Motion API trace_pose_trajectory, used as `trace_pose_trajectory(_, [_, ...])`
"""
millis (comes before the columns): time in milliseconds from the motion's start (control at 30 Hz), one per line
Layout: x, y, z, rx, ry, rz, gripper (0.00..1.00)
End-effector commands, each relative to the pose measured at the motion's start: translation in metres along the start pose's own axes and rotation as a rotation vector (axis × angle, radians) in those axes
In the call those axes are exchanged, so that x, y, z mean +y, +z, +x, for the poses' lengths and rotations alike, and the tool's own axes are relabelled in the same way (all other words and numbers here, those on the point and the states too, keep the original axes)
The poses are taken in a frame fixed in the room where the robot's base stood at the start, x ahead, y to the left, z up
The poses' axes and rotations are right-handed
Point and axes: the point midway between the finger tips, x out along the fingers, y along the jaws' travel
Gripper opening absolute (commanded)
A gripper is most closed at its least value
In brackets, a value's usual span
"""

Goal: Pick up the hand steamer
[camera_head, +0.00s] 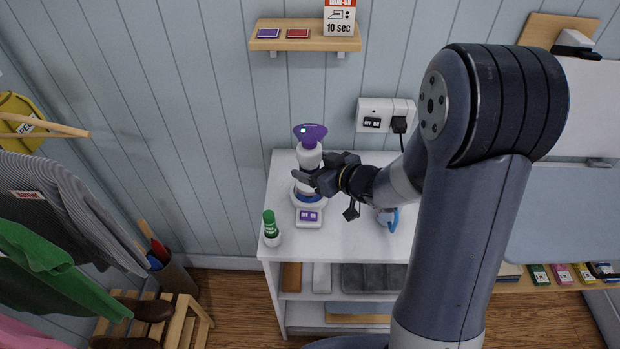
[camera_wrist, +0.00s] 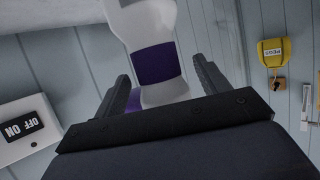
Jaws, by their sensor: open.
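The hand steamer (camera_head: 308,156) has a purple head and a white body. It stands upright on a white base (camera_head: 308,216) with a small purple display, on the white cabinet top (camera_head: 345,235). My gripper (camera_head: 318,172) reaches in from the right at the steamer's body, below the purple head. In the wrist view, the steamer's white body with a purple band (camera_wrist: 155,63) lies between the two fingers of my open gripper (camera_wrist: 165,85). Gaps show beside the body there. The gripper hides part of the steamer in the head view.
A green-capped bottle (camera_head: 271,229) stands at the cabinet's front left corner. A blue-handled item (camera_head: 389,217) is partly hidden behind my arm. A socket with a black plug (camera_head: 385,115) is on the wall behind. A small shelf (camera_head: 305,38) hangs above. Clothes (camera_head: 55,205) hang at left.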

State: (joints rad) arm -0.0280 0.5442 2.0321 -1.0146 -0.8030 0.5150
Motion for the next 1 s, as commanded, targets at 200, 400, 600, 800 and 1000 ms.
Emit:
trace_pose_trajectory(200, [-0.001, 0.0, 0.02, 0.0, -0.001, 0.0, 0.71])
trace_pose_trajectory(400, [0.0, 0.0, 0.022, 0.001, 0.0, 0.0, 0.71])
trace_pose_trajectory(600, [0.0, 0.0, 0.021, 0.001, 0.0, 0.0, 0.58])
trace_pose_trajectory(800, [0.0, 0.0, 0.021, 0.001, 0.0, 0.0, 0.42])
trace_pose_trajectory(1000, [-0.001, 0.0, 0.021, 0.001, 0.0, 0.0, 0.26])
